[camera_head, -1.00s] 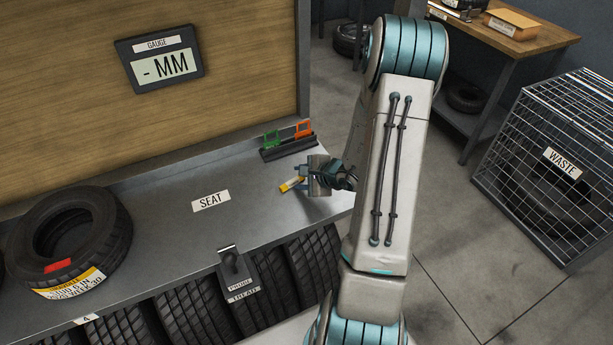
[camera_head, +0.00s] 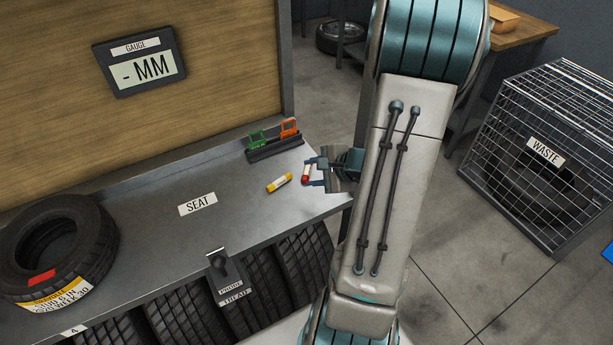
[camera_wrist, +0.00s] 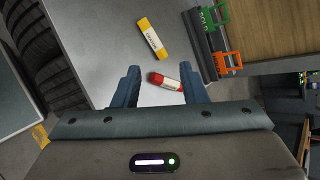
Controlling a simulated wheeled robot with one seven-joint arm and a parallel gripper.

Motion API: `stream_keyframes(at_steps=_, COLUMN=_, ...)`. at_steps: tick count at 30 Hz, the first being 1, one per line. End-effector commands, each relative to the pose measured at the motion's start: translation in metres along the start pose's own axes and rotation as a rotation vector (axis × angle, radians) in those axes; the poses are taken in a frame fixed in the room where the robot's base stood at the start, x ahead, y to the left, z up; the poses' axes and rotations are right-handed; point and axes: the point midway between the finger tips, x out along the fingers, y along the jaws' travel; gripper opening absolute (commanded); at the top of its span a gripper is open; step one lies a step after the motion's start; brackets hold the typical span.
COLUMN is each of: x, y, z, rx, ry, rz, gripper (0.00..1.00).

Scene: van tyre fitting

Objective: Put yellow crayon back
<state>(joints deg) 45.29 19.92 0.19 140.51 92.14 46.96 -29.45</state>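The yellow crayon (camera_head: 279,183), with a white label, lies on the grey bench beyond my fingertips. It also shows in the wrist view (camera_wrist: 152,38), lying aslant ahead of the fingers and apart from them. A red crayon (camera_head: 306,174) with a white label lies on the bench; in the wrist view (camera_wrist: 165,81) it is between my fingers, nearer the right one. My gripper (camera_head: 311,172) is open, low over the bench's right end; its two blue fingers (camera_wrist: 159,72) stand apart. I cannot tell whether they touch the red crayon.
A black rack (camera_head: 275,153) with a green frame (camera_head: 257,139) and an orange frame (camera_head: 290,128) stands at the bench's back. A tyre (camera_head: 55,245) lies at the left. A SEAT label (camera_head: 198,204) marks bare bench. A WASTE cage (camera_head: 560,150) stands right.

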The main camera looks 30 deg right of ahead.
Motion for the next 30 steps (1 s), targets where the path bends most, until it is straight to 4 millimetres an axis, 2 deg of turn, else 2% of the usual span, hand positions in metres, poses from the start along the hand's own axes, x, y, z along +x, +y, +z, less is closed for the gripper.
stream_keyframes(at_steps=5, x=-0.006, y=-0.004, z=0.068, rx=-0.253, ry=-0.113, rz=0.111, gripper=0.39)
stream_keyframes(at_steps=9, x=-0.023, y=0.008, z=0.133, rx=-0.551, ry=-0.209, rz=0.256, gripper=0.39)
stream_keyframes(at_steps=12, x=-0.040, y=0.022, z=0.167, rx=-0.766, ry=-0.250, rz=0.361, gripper=0.39)
stream_keyframes(at_steps=15, x=-0.061, y=0.035, z=0.191, rx=-0.984, ry=-0.261, rz=0.460, gripper=0.39)
stream_keyframes(at_steps=19, x=-0.090, y=0.047, z=0.209, rx=-1.263, ry=-0.231, rz=0.569, gripper=0.39)
stream_keyframes(at_steps=24, x=-0.123, y=0.049, z=0.215, rx=-1.555, ry=-0.138, rz=0.659, gripper=0.39)
stream_keyframes(at_steps=30, x=-0.143, y=0.044, z=0.216, rx=-1.720, ry=-0.049, rz=0.695, gripper=0.39)
